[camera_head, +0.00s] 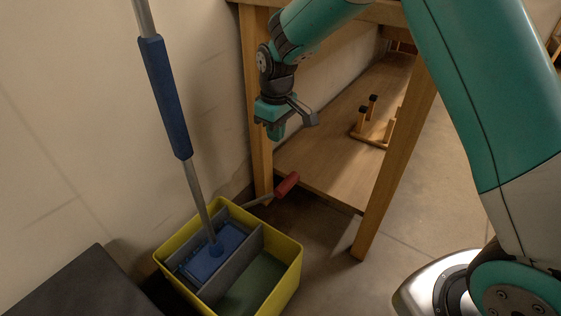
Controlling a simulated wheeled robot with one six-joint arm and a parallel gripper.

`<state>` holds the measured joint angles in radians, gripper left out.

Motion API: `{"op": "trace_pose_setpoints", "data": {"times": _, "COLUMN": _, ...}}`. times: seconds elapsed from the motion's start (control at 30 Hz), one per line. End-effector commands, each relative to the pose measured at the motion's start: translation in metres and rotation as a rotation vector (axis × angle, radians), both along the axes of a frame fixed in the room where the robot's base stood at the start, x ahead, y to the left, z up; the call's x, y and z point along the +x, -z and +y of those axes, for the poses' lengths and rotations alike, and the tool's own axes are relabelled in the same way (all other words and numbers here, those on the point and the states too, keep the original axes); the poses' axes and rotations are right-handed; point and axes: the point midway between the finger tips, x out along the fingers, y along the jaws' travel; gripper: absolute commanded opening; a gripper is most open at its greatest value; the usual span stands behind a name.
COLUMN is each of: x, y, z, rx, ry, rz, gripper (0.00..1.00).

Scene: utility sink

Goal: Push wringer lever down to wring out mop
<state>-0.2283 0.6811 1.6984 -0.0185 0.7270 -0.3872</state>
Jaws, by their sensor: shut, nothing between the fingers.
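A yellow mop bucket (291,262) stands on the floor at the bottom centre-left, with a grey wringer (243,263) inside its left part. The mop, with a blue grip (165,97) on its pole, leans upright with its blue head (214,254) in the wringer. The wringer lever ends in a red handle (287,184) that sticks out to the right above the bucket's back rim, angled upward. My gripper (277,133) is shut and empty. It points down in the picture above the red handle, apart from it.
A wooden table with a lower shelf (335,140) stands behind the lever; its front legs (257,130) flank the handle area. A small wooden stand (371,135) sits on the shelf. A wall is at left, a dark box (85,285) at bottom left.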

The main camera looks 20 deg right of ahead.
Motion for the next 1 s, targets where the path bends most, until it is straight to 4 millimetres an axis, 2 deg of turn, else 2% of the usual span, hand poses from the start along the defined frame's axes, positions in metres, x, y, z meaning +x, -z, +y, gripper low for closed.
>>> {"op": "trace_pose_setpoints", "data": {"times": 0.5, "x": 0.002, "y": 0.104, "z": 0.002, "rx": -0.001, "ry": 0.0, "rz": 0.003, "gripper": 0.0}}
{"op": "trace_pose_setpoints", "data": {"times": 0.7, "x": -0.011, "y": 0.124, "z": -0.007, "rx": 0.0, "ry": 0.001, "rz": 0.002, "gripper": 0.0}}
{"op": "trace_pose_setpoints", "data": {"times": 1.0, "x": -0.016, "y": 0.13, "z": -0.011, "rx": 0.0, "ry": 0.0, "rz": 0.001, "gripper": 0.0}}
